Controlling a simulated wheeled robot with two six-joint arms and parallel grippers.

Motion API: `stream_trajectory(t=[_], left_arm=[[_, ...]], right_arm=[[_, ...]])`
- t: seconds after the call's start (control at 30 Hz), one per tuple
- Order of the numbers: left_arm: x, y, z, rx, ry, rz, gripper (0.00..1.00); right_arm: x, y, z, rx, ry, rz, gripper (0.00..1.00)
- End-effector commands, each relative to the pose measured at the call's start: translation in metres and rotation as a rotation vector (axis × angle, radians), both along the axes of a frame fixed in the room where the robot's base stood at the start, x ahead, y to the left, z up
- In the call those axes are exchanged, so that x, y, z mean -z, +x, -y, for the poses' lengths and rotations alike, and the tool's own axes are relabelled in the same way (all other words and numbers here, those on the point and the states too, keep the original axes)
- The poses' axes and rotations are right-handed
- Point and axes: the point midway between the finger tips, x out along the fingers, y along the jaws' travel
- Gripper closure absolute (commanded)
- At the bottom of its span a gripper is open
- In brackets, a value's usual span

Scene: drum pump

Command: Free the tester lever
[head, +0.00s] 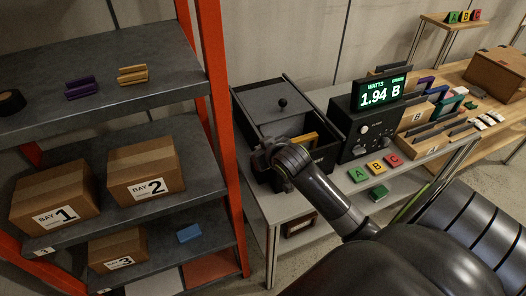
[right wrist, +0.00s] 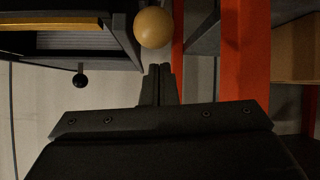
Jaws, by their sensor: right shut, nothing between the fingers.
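The tester is a dark box (head: 248,127) with a grey lid bearing a black knob (head: 282,103), beside a display unit (head: 352,131) reading 1.94 B. A yellow block (head: 304,140) sits in its open part. In the right wrist view a tan ball (right wrist: 153,27), which looks like a lever knob, is beside the dark box's corner; its shaft is not visible. My right gripper (right wrist: 158,68) is shut and empty, its fingertips close to the ball with a small gap in the picture. In the head view my right wrist (head: 290,160) hides the ball and covers the box's front. My left gripper is not in view.
An orange-framed shelf (head: 222,120) with bay boxes (head: 145,172) stands close left of the tester. A, B and C blocks (head: 375,168) lie on the bench (head: 335,180) at right. Card racks (head: 425,130) stand farther right.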

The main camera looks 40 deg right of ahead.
Motion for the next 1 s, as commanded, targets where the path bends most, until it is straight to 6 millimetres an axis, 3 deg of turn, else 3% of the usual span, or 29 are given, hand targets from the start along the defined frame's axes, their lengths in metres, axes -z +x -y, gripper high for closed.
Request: stream_trajectory(t=[0.07,0.13,0.33,0.6,1.0], left_arm=[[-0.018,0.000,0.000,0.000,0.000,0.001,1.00],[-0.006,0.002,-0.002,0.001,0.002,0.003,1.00],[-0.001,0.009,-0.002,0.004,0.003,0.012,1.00],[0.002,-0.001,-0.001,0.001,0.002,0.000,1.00],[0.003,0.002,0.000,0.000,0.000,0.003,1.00]], right_arm=[[-0.017,0.009,0.002,0.000,-0.002,0.002,1.00],[-0.015,-0.004,0.000,-0.001,-0.004,0.006,1.00],[-0.036,-0.031,-0.004,-0.002,-0.005,0.007,1.00],[-0.060,-0.061,-0.010,-0.002,-0.003,0.007,1.00],[-0.069,-0.072,-0.012,-0.001,-0.001,0.006,1.00]])
